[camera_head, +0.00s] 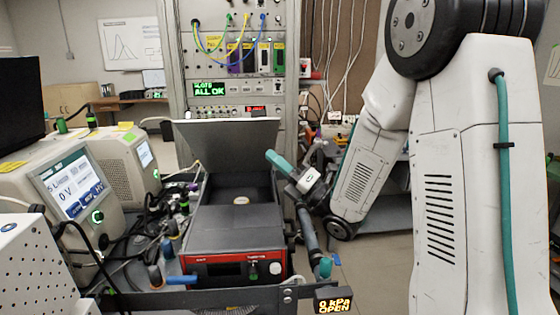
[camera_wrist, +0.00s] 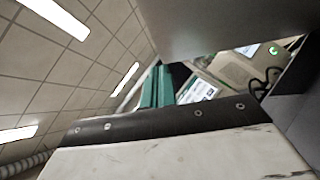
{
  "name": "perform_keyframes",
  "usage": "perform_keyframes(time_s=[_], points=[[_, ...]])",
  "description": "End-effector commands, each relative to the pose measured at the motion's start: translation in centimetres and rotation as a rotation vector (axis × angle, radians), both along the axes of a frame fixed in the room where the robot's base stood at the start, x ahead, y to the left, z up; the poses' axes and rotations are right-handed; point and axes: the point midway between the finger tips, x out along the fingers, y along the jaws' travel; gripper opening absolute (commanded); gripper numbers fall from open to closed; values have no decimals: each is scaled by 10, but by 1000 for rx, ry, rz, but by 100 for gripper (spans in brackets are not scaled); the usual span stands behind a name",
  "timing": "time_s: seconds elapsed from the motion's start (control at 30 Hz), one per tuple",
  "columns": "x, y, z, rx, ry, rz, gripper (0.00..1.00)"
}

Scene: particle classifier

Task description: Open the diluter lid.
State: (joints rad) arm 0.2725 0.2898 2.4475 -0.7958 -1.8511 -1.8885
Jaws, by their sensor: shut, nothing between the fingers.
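The diluter (camera_head: 235,245) is a dark box with a red-trimmed front, in the middle of the head view. A flat grey panel, which looks like its lid (camera_head: 225,140), stands raised at the back, with a dark recess in front of it. My gripper (camera_head: 271,157), with teal fingers, is shut and empty beside the panel's right edge. I cannot tell whether it touches the panel. In the wrist view, my teal fingers (camera_wrist: 155,88) are close to a broad grey surface (camera_wrist: 225,22), probably the lid; their tips are partly hidden.
A monitor unit (camera_head: 70,195) and cluttered cables stand on the left. An instrument rack (camera_head: 240,60) rises behind the lid. A dark rail (camera_head: 190,300) with a small pressure display (camera_head: 333,304) runs along the front. Open floor (camera_head: 375,270) shows on the right.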

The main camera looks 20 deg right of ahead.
Motion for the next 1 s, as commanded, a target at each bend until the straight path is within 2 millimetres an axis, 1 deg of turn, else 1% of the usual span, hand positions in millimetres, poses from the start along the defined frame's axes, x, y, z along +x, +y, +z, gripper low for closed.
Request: perform_keyframes(time_s=[0.03, 0.27, 0.3, 0.37, 0.5, 0.7, 1.0], points=[[7, 8, 6, -1, -2, 5, 0], [41, 33, 32, 1, -2, 4, 0], [45, 35, 36, 0, -1, 2, 0], [52, 30, 44, 0, -2, -1, 0], [63, 27, 55, 1, 1, 1, 0], [68, 25, 62, 0, 2, -1, 0], [69, 24, 62, 2, 2, -1, 0]])
